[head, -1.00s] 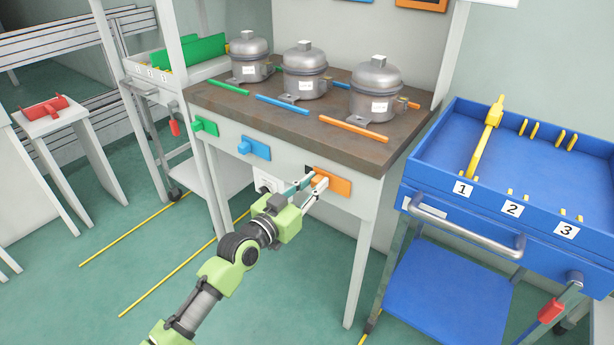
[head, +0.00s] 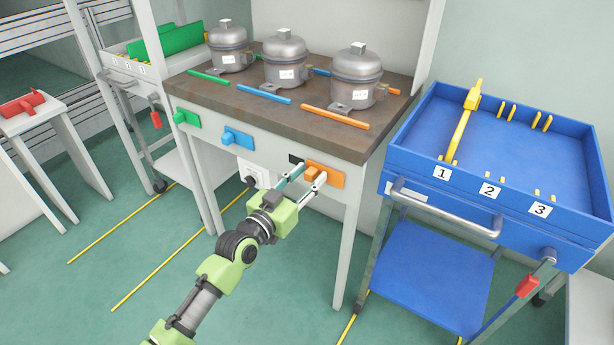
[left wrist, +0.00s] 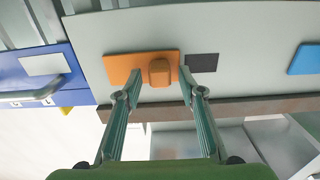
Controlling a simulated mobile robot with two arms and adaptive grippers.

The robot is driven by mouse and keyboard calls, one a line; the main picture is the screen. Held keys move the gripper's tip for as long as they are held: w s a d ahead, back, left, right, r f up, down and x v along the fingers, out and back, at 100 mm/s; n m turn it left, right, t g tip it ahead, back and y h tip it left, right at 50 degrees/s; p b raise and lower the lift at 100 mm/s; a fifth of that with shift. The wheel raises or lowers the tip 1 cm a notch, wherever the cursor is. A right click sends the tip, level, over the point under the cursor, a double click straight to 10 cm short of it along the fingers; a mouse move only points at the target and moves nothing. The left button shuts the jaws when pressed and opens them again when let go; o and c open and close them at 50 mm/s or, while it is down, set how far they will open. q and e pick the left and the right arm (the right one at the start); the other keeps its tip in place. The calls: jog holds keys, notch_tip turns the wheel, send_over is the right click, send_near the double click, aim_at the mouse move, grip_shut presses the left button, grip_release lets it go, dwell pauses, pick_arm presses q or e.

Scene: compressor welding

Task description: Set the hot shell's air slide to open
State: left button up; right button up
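Three slides sit on the bench's front panel: green (head: 187,119), blue (head: 237,139) and orange (head: 333,178). The orange slide's raised knob (head: 311,173) is at the left end of its plate, beside a small dark patch (head: 295,159). My left gripper (head: 308,172) is open, its fingers on either side of this knob. In the left wrist view the knob (left wrist: 159,72) shows between the fingertips with gaps at both sides. Three grey shells, left (head: 229,48), middle (head: 286,60) and right (head: 356,77), stand on the bench; their labels are too small to read. My right gripper is not in view.
A blue cart (head: 540,139) with numbered slots and a yellow tool (head: 463,120) stands at the right. A white dial box (head: 253,173) is on the panel left of my gripper. A small stand with a red handle (head: 22,104) is at far left.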

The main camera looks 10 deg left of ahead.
pick_arm(q)
jog(key=shift+s+a, duration=0.1)
jog(key=v, duration=1.1)
jog(key=shift+s, duration=0.4)
